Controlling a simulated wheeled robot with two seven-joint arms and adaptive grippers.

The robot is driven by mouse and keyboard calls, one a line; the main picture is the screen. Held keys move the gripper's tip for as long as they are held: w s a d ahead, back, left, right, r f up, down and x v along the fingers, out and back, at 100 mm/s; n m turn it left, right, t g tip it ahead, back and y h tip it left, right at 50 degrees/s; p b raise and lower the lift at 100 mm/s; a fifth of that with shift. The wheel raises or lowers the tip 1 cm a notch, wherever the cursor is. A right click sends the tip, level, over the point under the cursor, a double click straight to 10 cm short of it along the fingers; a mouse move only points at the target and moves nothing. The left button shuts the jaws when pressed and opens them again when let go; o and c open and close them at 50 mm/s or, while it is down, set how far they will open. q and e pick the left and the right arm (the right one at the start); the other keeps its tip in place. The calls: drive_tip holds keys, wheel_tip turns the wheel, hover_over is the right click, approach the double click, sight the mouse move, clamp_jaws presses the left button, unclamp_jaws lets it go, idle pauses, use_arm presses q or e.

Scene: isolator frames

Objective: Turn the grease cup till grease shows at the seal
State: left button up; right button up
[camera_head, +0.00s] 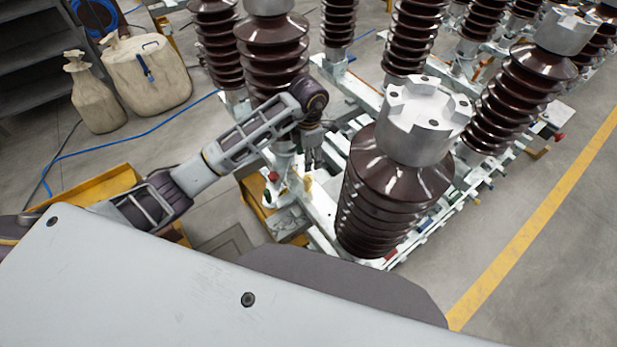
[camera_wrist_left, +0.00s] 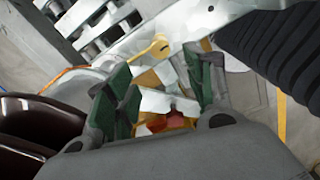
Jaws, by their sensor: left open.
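My left gripper (camera_head: 312,160) points down beside the base of a brown ribbed insulator column in the head view, over the white frame (camera_head: 322,203). In the left wrist view its two green-padded fingers (camera_wrist_left: 160,88) stand apart, open. A small red and orange part (camera_wrist_left: 172,122) and a whitish metal piece show between or behind them; contact cannot be told. A yellow part with a round end (camera_wrist_left: 155,47) lies just beyond the fingers. In the head view a red knob (camera_head: 273,177) and a small yellow part (camera_head: 307,184) sit near the gripper. I cannot tell which part is the grease cup or seal.
A large brown insulator with a metal cap (camera_head: 424,115) stands close right of my left gripper. More insulators stand behind. Floor is clear at right by the yellow line (camera_head: 540,215).

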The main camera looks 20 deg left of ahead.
sight(308, 177)
use_arm(q)
wheel_tip(308, 177, down, 11)
drive_tip(key=shift+r+p, duration=0.2)
drive_tip(key=shift+p, duration=0.6)
drive_tip(key=shift+f, duration=0.7)
drive_tip(key=shift+c, duration=0.3)
drive_tip(key=c, duration=0.9)
drive_tip(key=shift+c, duration=0.2)
drive_tip(key=shift+w, duration=0.1)
